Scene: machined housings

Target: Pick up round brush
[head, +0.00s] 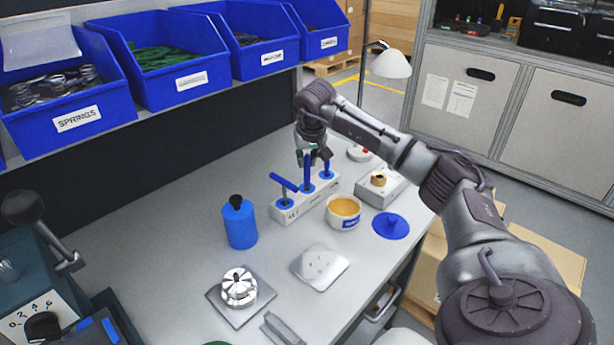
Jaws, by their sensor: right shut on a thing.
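A white holder block (291,214) stands on the grey workbench with blue-handled brushes in it. The middle blue handle (307,178) stands upright, with my right gripper (311,158) shut on its upper end. The brush's lower end is at the holder; I cannot tell whether it is still seated. The bristle shapes are hidden. My left gripper is not in view.
A white tub with yellow contents (343,211), a blue lid (391,226) and a blue bottle (239,222) stand near the holder. A metal plate (320,265) and a machined housing (239,287) lie in front. Blue bins (160,75) line the shelf behind.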

